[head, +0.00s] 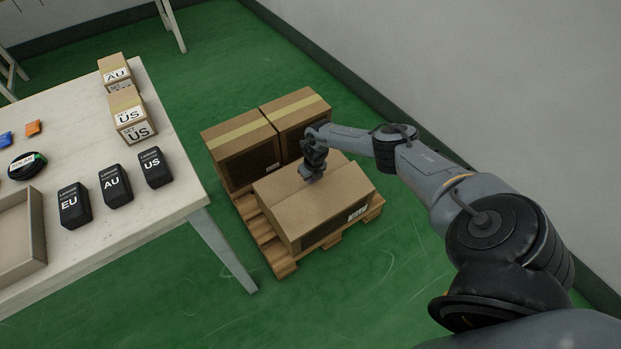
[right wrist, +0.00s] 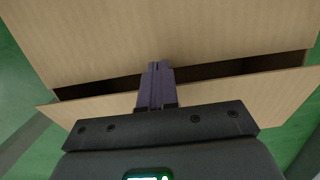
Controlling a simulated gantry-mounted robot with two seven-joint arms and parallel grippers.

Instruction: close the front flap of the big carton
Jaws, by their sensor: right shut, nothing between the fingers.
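The big carton (head: 312,211) sits on a wooden pallet on the floor, in the middle of the head view. Its top looks mostly covered there. In the right wrist view, one cardboard flap (right wrist: 190,35) fills the upper part and another flap (right wrist: 255,97) lies nearer my gripper, with a dark gap between them. The nearer flap looks not quite flush. My right gripper (head: 312,177) is over the carton's top in the head view. Its fingers (right wrist: 159,68) are together, empty, and reach across the nearer flap's edge at the gap. Contact cannot be told. My left gripper is out of view.
Two closed, taped cartons (head: 240,150) (head: 296,115) stand behind the big carton on the pallet (head: 281,262). A white table (head: 150,222) with black boxes, small cartons and a tray stands left. Grey wall (head: 500,80) is at right. Green floor is clear in front.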

